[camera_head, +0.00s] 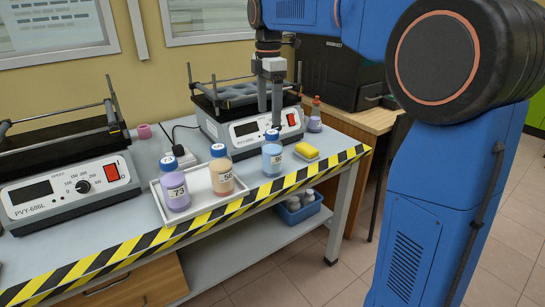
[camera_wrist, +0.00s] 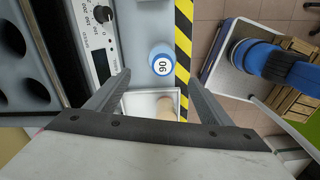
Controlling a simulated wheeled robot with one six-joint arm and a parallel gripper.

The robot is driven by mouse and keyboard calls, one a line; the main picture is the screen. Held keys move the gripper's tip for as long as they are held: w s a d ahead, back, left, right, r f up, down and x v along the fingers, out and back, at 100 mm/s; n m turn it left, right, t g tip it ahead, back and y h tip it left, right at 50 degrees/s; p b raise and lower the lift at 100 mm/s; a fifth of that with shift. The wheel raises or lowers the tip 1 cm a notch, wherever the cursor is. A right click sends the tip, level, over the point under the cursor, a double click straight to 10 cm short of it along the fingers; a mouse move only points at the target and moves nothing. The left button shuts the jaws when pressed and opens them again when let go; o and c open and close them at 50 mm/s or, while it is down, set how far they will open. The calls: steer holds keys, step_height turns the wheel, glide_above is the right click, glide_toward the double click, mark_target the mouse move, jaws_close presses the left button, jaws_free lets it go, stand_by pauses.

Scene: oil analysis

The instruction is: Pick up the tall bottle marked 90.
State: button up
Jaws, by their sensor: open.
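The tall bottle marked 90 (camera_head: 272,160) has a blue cap and pale blue contents and stands upright on the bench, right of the white tray. In the wrist view its blue cap and white label reading 90 (camera_wrist: 162,62) show just ahead of the fingertips. My gripper (camera_head: 269,114) points down above and slightly behind the bottle. In the wrist view my gripper (camera_wrist: 159,76) is open, with its two fingers spread and nothing held between them.
A white tray (camera_head: 201,184) holds a purple bottle marked 73 (camera_head: 175,190) and an orange bottle (camera_head: 221,175). A yellow sponge (camera_head: 306,151) lies right of bottle 90. A shaker (camera_head: 250,130) stands behind it. Striped tape (camera_head: 285,183) marks the bench's front edge.

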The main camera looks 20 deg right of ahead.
mark_target(270, 141)
step_height(270, 141, down, 11)
steer(key=shift+s+f, duration=0.1)
steer(key=shift+s+d+f, duration=0.1)
steer(key=shift+d+f, duration=0.1)
steer(key=shift+f, duration=1.15)
steer(key=shift+d+f, duration=0.15)
steer(key=shift+f, duration=1.15)
steer(key=c, duration=1.4)
steer(key=shift+r, duration=0.1)
